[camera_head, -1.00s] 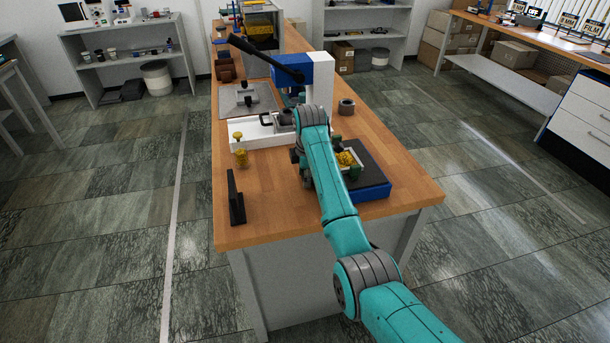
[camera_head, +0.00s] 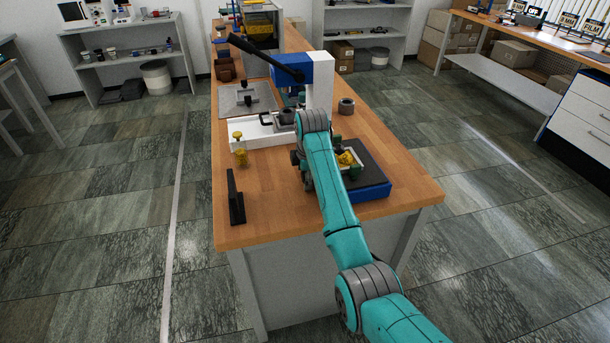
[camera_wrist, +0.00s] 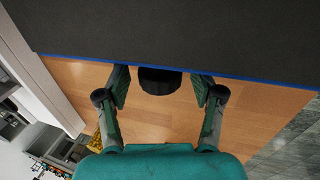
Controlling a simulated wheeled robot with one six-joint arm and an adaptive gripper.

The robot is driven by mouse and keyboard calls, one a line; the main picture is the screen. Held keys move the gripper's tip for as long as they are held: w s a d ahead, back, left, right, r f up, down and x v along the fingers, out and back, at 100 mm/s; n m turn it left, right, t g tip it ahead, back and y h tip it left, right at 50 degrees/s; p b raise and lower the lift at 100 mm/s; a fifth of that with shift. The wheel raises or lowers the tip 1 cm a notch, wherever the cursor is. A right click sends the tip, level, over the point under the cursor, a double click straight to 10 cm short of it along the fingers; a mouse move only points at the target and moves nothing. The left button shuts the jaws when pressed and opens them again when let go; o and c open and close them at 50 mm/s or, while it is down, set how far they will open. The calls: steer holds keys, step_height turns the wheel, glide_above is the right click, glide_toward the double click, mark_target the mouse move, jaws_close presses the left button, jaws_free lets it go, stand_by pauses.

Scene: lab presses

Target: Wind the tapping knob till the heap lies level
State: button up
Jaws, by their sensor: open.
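The tapping knob (camera_wrist: 160,81) is dark and round, at the edge of a blue base with a dark top (camera_wrist: 170,35) in the wrist view. My gripper (camera_wrist: 160,88) is open, with one finger on each side of the knob and a visible gap on both sides. In the head view the blue base (camera_head: 370,192) stands near the table's front right. A small tray on it holds the yellow heap (camera_head: 346,158), partly hidden by my arm. I cannot tell how level the heap is.
A white press with a blue head (camera_head: 318,75) and long black lever stands behind my arm. The table's front left is mostly clear.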

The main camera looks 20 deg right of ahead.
steer(key=v, duration=1.2)
steer(key=shift+w, duration=0.1)
steer(key=shift+w+f+g, duration=0.2)
steer(key=shift+w+g, duration=0.6)
steer(key=shift+w, duration=0.05)
steer(key=shift+w+f+g, duration=0.15)
steer(key=shift+w+g, duration=0.65)
step_height(320, 180, down, 11)
steer(key=shift+r, duration=0.1)
steer(key=c, duration=1.1)
steer(key=shift+t, duration=0.3)
steer(key=shift+c, duration=0.2)
